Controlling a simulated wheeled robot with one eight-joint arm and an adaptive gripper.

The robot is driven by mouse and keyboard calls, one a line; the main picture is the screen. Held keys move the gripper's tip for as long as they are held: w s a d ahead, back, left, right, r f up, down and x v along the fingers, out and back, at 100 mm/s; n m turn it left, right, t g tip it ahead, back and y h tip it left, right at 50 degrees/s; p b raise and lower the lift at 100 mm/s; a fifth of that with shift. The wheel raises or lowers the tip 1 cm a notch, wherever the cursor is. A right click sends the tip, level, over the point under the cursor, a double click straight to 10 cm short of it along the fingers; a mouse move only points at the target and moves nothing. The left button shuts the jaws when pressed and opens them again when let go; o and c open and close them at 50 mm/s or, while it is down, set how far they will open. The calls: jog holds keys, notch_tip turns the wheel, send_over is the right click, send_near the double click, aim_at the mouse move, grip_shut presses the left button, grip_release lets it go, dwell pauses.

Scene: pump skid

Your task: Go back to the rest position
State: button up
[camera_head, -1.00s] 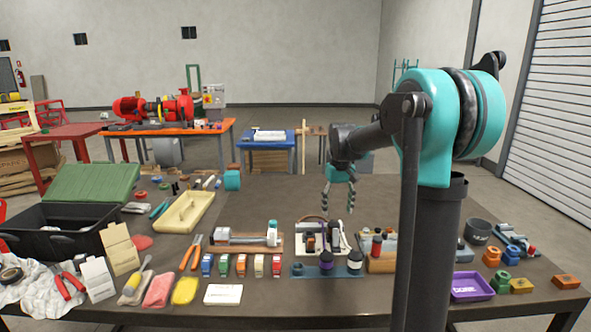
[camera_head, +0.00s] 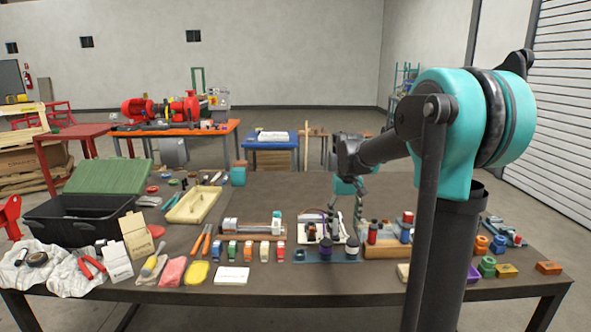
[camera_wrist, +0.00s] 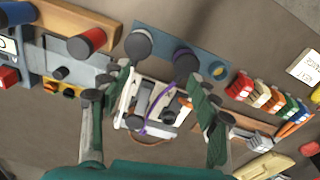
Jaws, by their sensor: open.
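My gripper (camera_head: 345,199) is open and empty, above the long table (camera_head: 280,190) at the right of its middle. In the wrist view my gripper (camera_wrist: 160,90) has its two dark green fingers spread wide apart. Between and below them lies a white fixture (camera_wrist: 150,105) with grey parts and a purple cable. My arm's upper links and column cover part of the table's right side.
A blue plate (camera_head: 343,255) with dark round knobs lies before the fixture. Several coloured blocks (camera_head: 248,251) stand to its left. A black bin (camera_head: 70,222) with a green lid is at the left. A wooden-based block (camera_head: 385,247) stands right. The table's back middle is clear.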

jog(key=s+d+f+t, duration=0.1)
jog(key=s+f, duration=0.4)
jog(key=s, duration=0.3)
jog(key=s+d+f+m+t, duration=0.1)
jog(key=s+f, duration=0.3)
jog(key=s, duration=0.4)
jog(key=s+d+f+m+t, duration=0.1)
jog(key=s+f, duration=0.4)
jog(key=s, duration=0.3)
jog(key=shift+s+d+f+t, duration=0.2)
jog(key=shift+f+t, duration=0.1)
